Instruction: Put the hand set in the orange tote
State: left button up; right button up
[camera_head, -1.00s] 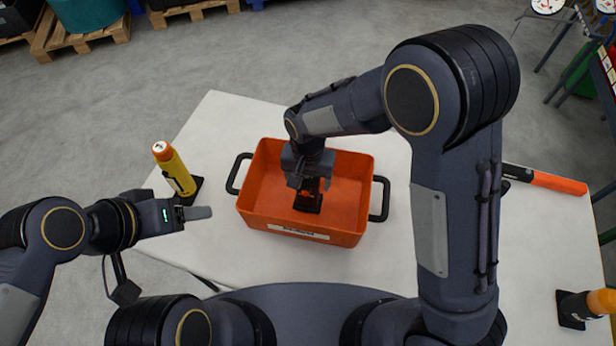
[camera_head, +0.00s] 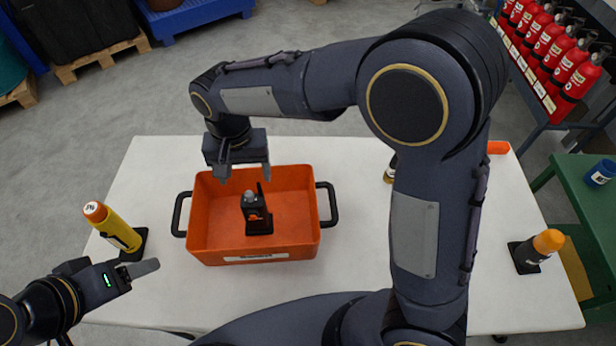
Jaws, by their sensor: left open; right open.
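The hand set (camera_head: 254,212), black with an orange patch and a short antenna, stands upright on a black base inside the orange tote (camera_head: 207,235). The tote sits on the white table with a black handle at each side. My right gripper (camera_head: 245,174) is open and empty above the tote's back rim, clear of the hand set. My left gripper (camera_head: 150,268) is open and empty, left of the tote and near the table's front left edge.
A yellow torch (camera_head: 118,231) on a black base stands close to my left gripper. An orange-topped black item (camera_head: 538,249) stands at the table's right. A green table (camera_head: 575,193) and red extinguishers (camera_head: 567,77) are beyond. My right arm hides part of the table.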

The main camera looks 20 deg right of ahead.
jog(key=s+d+r+t+y, duration=0.1)
jog(key=s+d+r+y, duration=0.15)
jog(key=d, duration=0.45)
jog(key=s+d+r+y, duration=0.1)
jog(key=s+d+r, duration=0.2)
jog(key=d, duration=0.4)
jog(key=s+d+t, duration=0.4)
jog(key=s+d, duration=0.2)
jog(key=s, duration=0.6)
jog(key=shift+s+d+f+n+t, duration=0.15)
jog(key=shift+d+f+n+t, duration=0.15)
jog(key=shift+n, duration=0.1)
